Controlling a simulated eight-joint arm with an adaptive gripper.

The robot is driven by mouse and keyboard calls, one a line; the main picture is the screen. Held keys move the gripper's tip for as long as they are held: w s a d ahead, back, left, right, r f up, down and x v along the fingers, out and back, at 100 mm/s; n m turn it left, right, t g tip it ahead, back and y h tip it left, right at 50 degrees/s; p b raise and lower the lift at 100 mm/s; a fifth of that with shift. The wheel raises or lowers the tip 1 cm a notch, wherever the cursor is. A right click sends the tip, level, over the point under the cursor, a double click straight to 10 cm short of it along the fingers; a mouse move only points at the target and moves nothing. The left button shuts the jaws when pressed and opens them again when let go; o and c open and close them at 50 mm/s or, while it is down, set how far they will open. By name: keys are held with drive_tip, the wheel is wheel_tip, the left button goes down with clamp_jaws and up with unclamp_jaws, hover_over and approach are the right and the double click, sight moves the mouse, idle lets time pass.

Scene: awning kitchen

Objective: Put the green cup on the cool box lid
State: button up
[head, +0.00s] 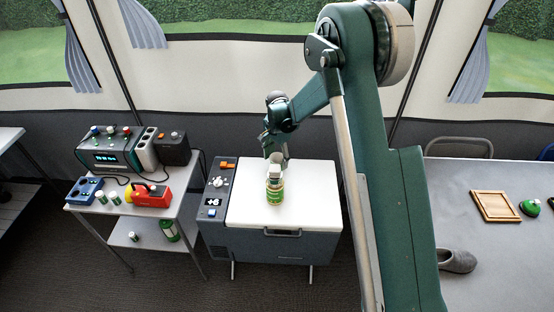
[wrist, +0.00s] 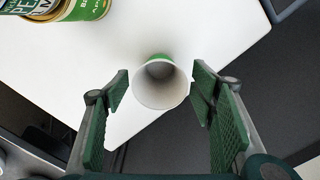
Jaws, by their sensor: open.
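The green cup (wrist: 160,84) shows in the wrist view with its pale open mouth toward the camera and a little green at its far side. It appears empty. It is between the two spread fingers of my gripper (wrist: 158,96), which are open. Whether a finger touches it, I cannot tell. Behind it is the white cool box lid (wrist: 105,70); whether the cup rests on it is unclear. In the head view my gripper (head: 279,155) is low over the back of the lid (head: 310,190). I cannot make out the cup clearly there.
A green-labelled can (head: 275,192) stands on the lid in front of my gripper; a can (wrist: 85,8) shows at the wrist view's top left. A cluttered side table (head: 115,208) stands left. A grey table (head: 460,205) with a wooden frame (head: 496,206) is right. The lid's right side is clear.

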wheel_tip(320, 180, up, 12)
drive_tip(key=p, duration=0.1)
drive_tip(key=shift+p, duration=0.3)
idle(0.3)
drive_tip(key=shift+r, duration=0.1)
idle(0.4)
drive_tip(key=s+d+r+n+t, duration=0.2)
drive_tip(key=s+d+r, duration=0.65)
drive_tip(key=r, duration=0.25)
drive_tip(key=s+d+r+n+t, duration=0.1)
drive_tip(key=s+d+r+n, duration=0.1)
drive_tip(key=s+d+r, duration=0.75)
drive_tip(key=s+d+n+t, duration=0.2)
drive_tip(key=s+d, duration=0.2)
drive_tip(key=s, duration=0.9)
drive_tip(key=s+d+r+n+t, duration=0.1)
drive_tip(key=s+d, duration=0.4)
drive_tip(key=s, duration=0.9)
drive_tip(key=shift+r+n+t, duration=0.15)
drive_tip(key=shift+n+t, duration=0.45)
drive_tip(key=shift+n, duration=0.4)
